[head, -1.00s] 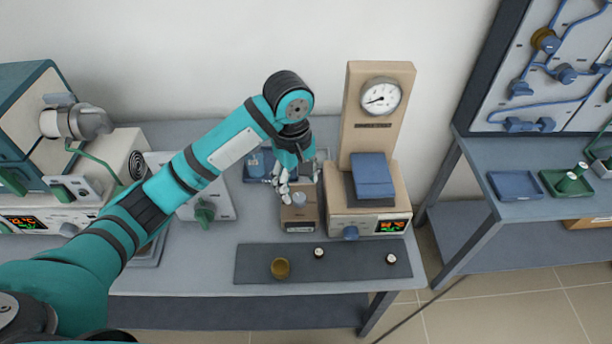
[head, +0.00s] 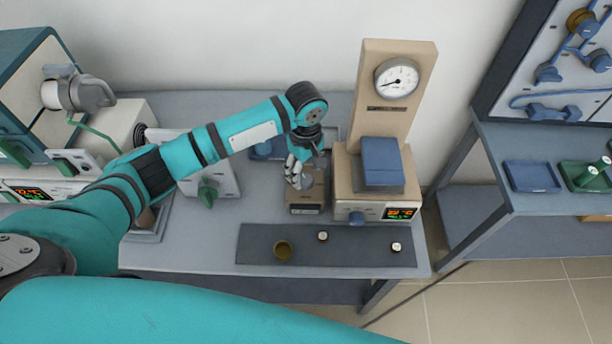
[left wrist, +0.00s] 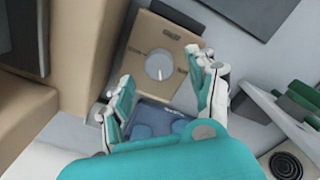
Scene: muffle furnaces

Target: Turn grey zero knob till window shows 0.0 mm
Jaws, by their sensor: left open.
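The grey zero knob (left wrist: 159,65) is a round light-grey dial with a pointer line, on top of a small tan box (left wrist: 176,88). A small dark strip (left wrist: 172,35), perhaps the window, is on the box beyond the knob; its reading is too small to make out. The tan box (head: 307,197) also stands on the bench in the head view, where fingers partly cover its top. My left gripper (head: 297,173) is open over the box. In the left wrist view its fingers (left wrist: 160,68) are on either side of the knob, apparently apart from it. My right gripper is out of view.
A tan stand with a dial gauge (head: 397,78) and a blue block (head: 382,162) rises close right of the box. A grey device with a green knob (head: 207,192) is left.

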